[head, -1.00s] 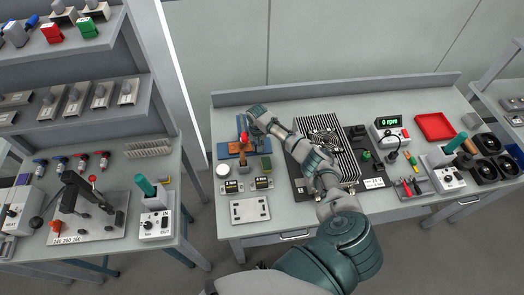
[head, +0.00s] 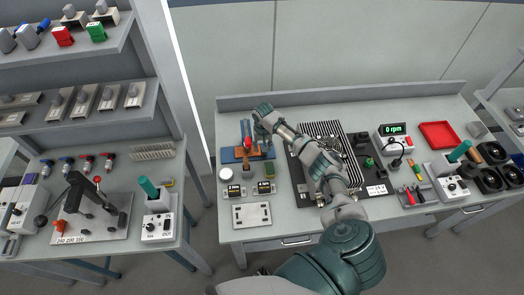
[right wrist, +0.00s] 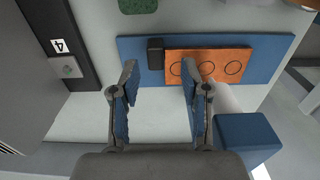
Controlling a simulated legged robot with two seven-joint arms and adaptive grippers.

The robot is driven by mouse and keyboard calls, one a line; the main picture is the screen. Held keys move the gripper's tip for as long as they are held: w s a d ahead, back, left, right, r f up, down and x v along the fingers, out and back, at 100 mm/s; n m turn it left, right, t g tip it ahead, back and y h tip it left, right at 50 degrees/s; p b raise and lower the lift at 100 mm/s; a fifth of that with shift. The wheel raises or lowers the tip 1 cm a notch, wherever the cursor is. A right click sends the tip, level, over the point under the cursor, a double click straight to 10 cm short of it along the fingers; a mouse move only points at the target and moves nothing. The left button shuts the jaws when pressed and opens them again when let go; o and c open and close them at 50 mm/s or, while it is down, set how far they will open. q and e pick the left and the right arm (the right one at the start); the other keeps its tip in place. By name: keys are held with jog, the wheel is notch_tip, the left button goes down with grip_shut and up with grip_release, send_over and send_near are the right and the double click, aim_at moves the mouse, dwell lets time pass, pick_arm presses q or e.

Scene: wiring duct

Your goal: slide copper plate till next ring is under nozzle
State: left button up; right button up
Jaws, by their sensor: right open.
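The orange copper plate (right wrist: 212,64) with black ring outlines lies flat on the blue base (right wrist: 274,55) in the right wrist view. Three rings show in a row. A dark block (right wrist: 156,54) stands at the plate's left end. My right gripper (right wrist: 158,72) is open and empty, its fingertips either side of the block and close to the plate's near edge. A pale rounded part and a blue block (right wrist: 246,136) stand right of my right finger. I cannot tell where the nozzle tip is. In the head view my right gripper (head: 261,126) is over the blue station (head: 230,156). My left gripper is not in view.
A white round container (head: 226,175), small labelled boxes (head: 234,190) and a pale plate with holes (head: 252,214) lie in front of the station. A striped dark panel (head: 352,160) lies under my right arm. The bench's back left corner is clear.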

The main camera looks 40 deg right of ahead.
notch_tip(320, 180, up, 8)
jog(key=shift+d, duration=0.25)
jog(key=shift+w+d, duration=0.1)
jog(key=shift+d, duration=0.05)
dwell(0.3)
